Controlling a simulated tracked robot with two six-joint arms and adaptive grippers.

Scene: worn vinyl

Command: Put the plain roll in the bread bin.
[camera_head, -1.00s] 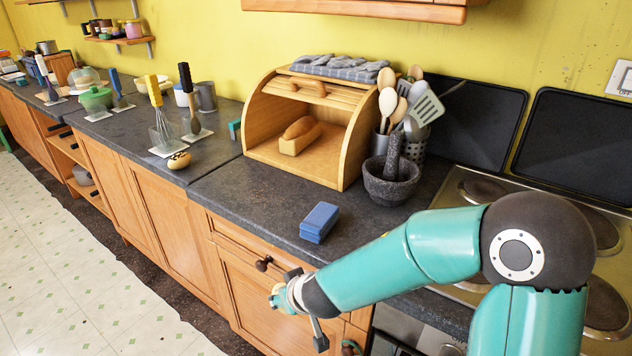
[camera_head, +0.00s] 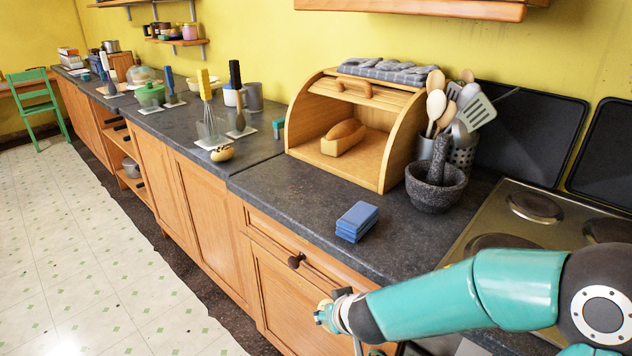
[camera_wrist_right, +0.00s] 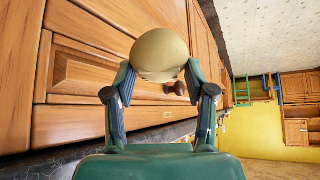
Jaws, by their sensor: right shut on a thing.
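The plain roll (camera_wrist_right: 160,52) is round, tan and smooth in the right wrist view. My right gripper (camera_wrist_right: 158,76) is shut on it, one finger on each side. In the head view my right gripper (camera_head: 325,314) is in front of the cabinet doors, below the counter edge; only a small tan part of the roll shows there. The wooden bread bin (camera_head: 378,165) stands open on the counter against the wall, its front facing the room. My left gripper is out of view.
A blue sponge block (camera_head: 357,222) lies on the counter before the bin. A stone mortar (camera_head: 434,188) and utensil pot stand to its right, beside the hob (camera_head: 460,235). A dark-marked roll (camera_head: 222,153) and upright utensils are to the left. A drawer knob (camera_head: 296,261) sticks out.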

